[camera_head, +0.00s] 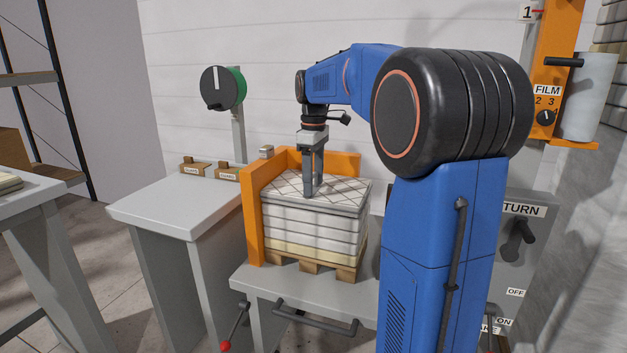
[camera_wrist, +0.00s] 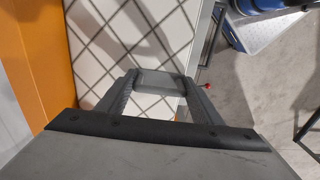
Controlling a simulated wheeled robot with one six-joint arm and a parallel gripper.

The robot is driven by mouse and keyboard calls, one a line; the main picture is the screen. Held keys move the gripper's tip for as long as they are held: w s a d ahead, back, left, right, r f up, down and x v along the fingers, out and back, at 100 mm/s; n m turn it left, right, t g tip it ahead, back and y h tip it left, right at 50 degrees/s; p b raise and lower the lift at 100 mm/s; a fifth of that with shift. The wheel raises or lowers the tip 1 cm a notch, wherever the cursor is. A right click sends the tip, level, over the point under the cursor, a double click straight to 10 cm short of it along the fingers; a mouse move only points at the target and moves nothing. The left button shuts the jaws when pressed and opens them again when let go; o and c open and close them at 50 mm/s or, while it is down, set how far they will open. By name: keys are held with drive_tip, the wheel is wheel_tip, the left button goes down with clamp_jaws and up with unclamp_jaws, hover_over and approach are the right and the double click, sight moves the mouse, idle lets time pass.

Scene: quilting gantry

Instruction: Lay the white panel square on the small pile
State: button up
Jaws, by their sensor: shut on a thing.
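The white panel (camera_head: 285,185), marked with a dark diamond grid, lies flat on top of a pile of pale layers (camera_head: 300,240) in the head view. It also fills the upper left of the wrist view (camera_wrist: 100,50). The panel looks in line with the pile below. I cannot see a gap between them.
An orange corner fence (camera_head: 252,222) stands at the pile's left and back. The pile rests on a wooden pallet (camera_head: 310,268) on a grey table. A low pale pile (camera_head: 10,183) shows at the far left edge.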

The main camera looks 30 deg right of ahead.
drive_tip(key=shift+f, duration=0.1)
drive_tip(key=o, duration=1.5)
wheel_tip(320, 180, up, 12)
drive_tip(key=shift+r, duration=0.1)
drive_tip(key=s+a+f+m+t, duration=0.1)
drive_tip(key=s+a+f+m, duration=0.1)
drive_tip(key=s+a+f, duration=0.3)
drive_tip(key=s+a+f+m+t, duration=0.2)
drive_tip(key=s+a+f, duration=0.3)
drive_tip(key=s+f, duration=0.7)
drive_tip(key=s+a+f+m+t, duration=0.2)
drive_tip(key=s+a+f, duration=0.3)
drive_tip(key=s+f, duration=0.4)
drive_tip(key=shift+s+a+f+m, duration=0.15)
drive_tip(key=shift+s+m, duration=0.1)
drive_tip(key=shift+s, duration=0.45)
drive_tip(key=shift+s+a+r+m, duration=0.1)
drive_tip(key=shift+s+m, duration=0.2)
drive_tip(key=shift+s, duration=0.45)
drive_tip(key=shift+s+a+f+m, duration=0.15)
drive_tip(key=shift+s+m, duration=0.1)
drive_tip(key=shift+s, duration=0.45)
drive_tip(key=shift+r, duration=0.15)
